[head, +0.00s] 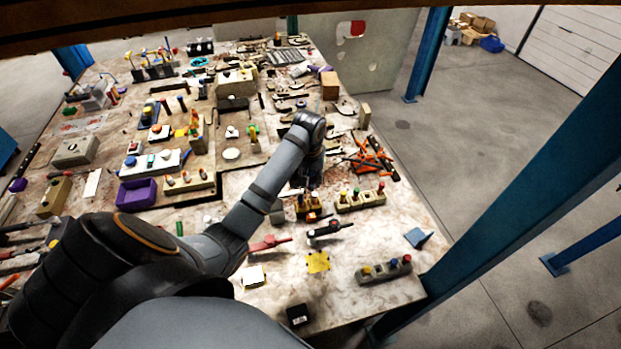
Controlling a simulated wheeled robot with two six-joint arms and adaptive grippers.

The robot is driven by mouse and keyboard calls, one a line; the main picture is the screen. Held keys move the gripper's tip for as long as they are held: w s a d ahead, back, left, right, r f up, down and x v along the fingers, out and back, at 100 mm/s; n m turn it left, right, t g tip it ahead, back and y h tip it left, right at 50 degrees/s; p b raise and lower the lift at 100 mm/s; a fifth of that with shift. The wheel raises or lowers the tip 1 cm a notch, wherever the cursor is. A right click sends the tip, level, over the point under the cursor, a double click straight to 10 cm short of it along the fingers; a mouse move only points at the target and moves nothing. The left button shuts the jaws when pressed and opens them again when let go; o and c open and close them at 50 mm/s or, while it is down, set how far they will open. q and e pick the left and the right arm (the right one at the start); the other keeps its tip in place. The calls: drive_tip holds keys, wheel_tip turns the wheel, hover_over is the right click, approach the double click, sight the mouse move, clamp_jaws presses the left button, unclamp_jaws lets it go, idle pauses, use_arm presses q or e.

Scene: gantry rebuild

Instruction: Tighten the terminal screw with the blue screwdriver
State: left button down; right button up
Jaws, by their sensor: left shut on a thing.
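My left arm reaches across the bench, and my left gripper (310,184) points down near the bench's right side. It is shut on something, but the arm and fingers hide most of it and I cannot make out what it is. Just below the gripper stands a small block (308,208) with coloured parts, possibly a terminal block. I cannot tell whether the held thing touches it. I cannot pick out the blue screwdriver or the terminal screw for certain. My right gripper is not in view.
The cluttered workbench (345,290) carries a block with coloured knobs (361,199), orange-handled tools (371,160), a purple bin (137,193) and a yellow piece (318,262). Another knobbed block (384,270) lies near the right corner. A blue post (545,175) stands beyond the bench's right edge.

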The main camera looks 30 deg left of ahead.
use_arm(q)
drive_tip(key=n, duration=0.4)
drive_tip(key=shift+n, duration=0.4)
drive_tip(key=n, duration=0.2)
drive_tip(key=shift+w+n+g+y, duration=0.15)
drive_tip(key=shift+n+g+y, duration=0.15)
drive_tip(key=n, duration=0.7)
drive_tip(key=shift+w+g, duration=0.1)
drive_tip(key=shift+g, duration=0.3)
drive_tip(key=shift+f, duration=0.15)
